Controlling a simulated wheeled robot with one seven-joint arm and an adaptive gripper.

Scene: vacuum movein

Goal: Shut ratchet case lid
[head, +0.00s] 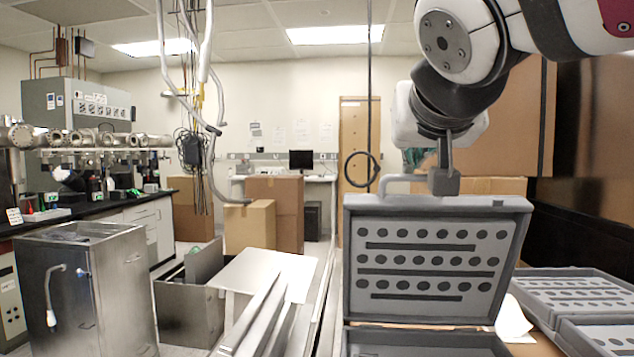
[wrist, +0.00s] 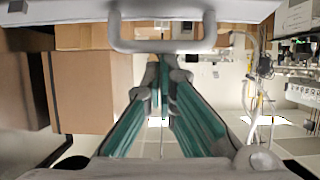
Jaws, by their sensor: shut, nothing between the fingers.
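The grey ratchet case is open, with its lid (head: 430,262) standing up nearly vertical. The lid's inner face shows rows of round holes and long slots. A grey handle (head: 400,180) is on the lid's top edge; it also shows in the wrist view (wrist: 165,46). The case base (head: 425,343) is cut off by the lower frame edge. My gripper (wrist: 163,72) is shut and empty, its green fingers pointing toward the handle. I cannot tell whether the fingertips touch the handle.
Another open-faced grey case (head: 570,290) lies to the right on the bench. Cardboard boxes (head: 497,135) stand behind the lid. Metal panels (head: 262,275) and a steel cabinet (head: 88,285) stand on the left. Cables (head: 195,110) hang from the ceiling.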

